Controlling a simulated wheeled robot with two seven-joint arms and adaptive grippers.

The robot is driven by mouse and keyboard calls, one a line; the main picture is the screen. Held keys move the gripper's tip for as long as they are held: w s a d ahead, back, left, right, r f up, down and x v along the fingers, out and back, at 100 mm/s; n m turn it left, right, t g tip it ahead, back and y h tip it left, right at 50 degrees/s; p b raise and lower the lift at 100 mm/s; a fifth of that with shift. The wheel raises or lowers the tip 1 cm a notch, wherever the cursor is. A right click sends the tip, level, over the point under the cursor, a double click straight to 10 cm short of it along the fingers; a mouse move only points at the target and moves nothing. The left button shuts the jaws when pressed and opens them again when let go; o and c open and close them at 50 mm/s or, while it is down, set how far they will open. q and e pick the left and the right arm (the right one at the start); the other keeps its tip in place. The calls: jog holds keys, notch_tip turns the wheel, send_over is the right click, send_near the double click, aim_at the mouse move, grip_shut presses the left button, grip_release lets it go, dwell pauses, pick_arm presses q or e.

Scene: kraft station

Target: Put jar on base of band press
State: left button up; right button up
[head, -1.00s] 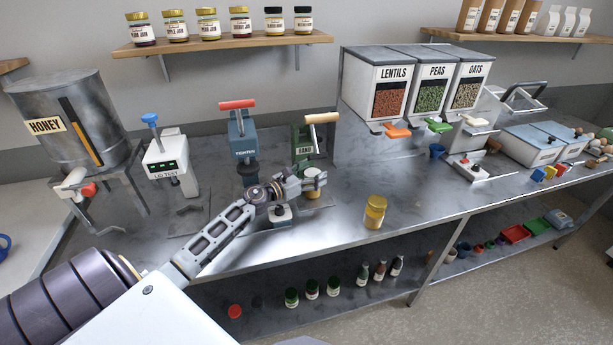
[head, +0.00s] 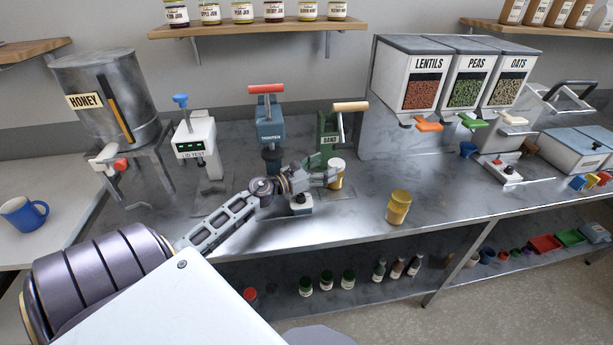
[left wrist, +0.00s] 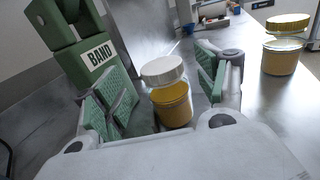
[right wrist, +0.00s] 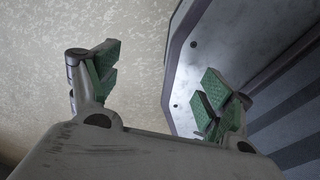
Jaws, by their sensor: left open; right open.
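A jar with a white lid and yellow contents (head: 337,167) stands upright at the foot of the green band press (head: 328,133). In the left wrist view the jar (left wrist: 172,106) is between the fingers, just beyond the pads, with gaps at both sides; the press (left wrist: 78,62) is at left. My left gripper (head: 326,178) is open around or just short of the jar. My right gripper (right wrist: 162,88) is open and empty, away from the counter.
A gold-lidded jar (head: 398,207) stands to the right on the counter, also in the left wrist view (left wrist: 283,57). The blue-grey tighten press (head: 270,128) and lid tester (head: 195,138) stand left.

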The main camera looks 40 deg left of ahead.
pick_arm(q)
jog(key=shift+b+v, duration=0.3)
jog(key=shift+v, duration=1.05)
jog(key=v, duration=0.3)
jog(key=shift+s+b, duration=0.2)
jog(key=shift+b, duration=0.15)
jog(key=shift+s, duration=0.2)
pick_arm(e)
jog(key=shift+w+d+f, duration=0.4)
jog(key=shift+w+f, duration=0.05)
jog(key=shift+f, duration=0.25)
pick_arm(q)
jog(key=shift+a, duration=0.1)
pick_arm(e)
jog(key=shift+d, duration=0.2)
jog(key=shift+a, duration=0.1)
